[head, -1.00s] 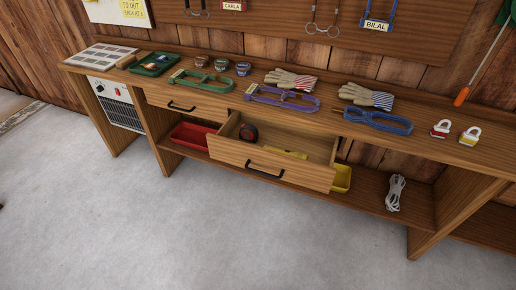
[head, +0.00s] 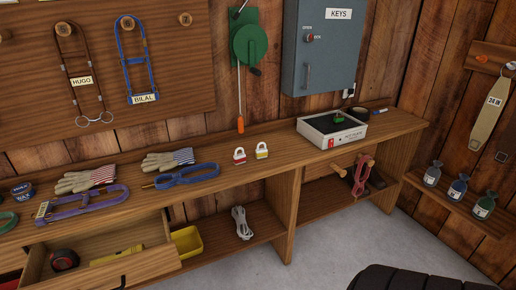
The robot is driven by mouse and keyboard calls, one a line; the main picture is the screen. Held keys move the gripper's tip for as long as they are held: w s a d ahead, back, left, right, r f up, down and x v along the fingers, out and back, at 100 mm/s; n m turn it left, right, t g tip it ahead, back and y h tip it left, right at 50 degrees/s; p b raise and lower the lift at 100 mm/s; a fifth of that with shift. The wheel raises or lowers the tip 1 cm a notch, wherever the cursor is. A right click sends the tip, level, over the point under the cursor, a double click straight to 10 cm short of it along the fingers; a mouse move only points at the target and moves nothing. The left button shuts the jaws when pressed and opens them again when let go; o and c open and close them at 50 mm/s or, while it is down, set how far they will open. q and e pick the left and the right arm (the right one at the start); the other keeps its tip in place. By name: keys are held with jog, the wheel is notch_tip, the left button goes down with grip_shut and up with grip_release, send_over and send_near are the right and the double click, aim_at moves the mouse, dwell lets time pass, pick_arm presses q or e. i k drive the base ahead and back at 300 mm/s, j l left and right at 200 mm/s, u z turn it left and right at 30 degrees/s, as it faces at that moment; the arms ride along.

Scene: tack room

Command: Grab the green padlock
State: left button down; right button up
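Neither of my grippers shows in the head view.
The bench (head: 222,182) also holds gloves (head: 85,178) and a blue halter (head: 188,175). An open drawer (head: 150,263) juts out at lower left. A grey key cabinet (head: 322,50) hangs above. A dark ridged object (head: 415,280) is at the bottom right. Clear floor (head: 310,258) lies before the bench.

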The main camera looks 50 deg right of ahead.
aim_at(338, 118)
jog(key=z, duration=2.35)
jog(key=i+j+u, duration=0.15)
jog(key=i+u, duration=0.2)
jog(key=i, duration=0.2)
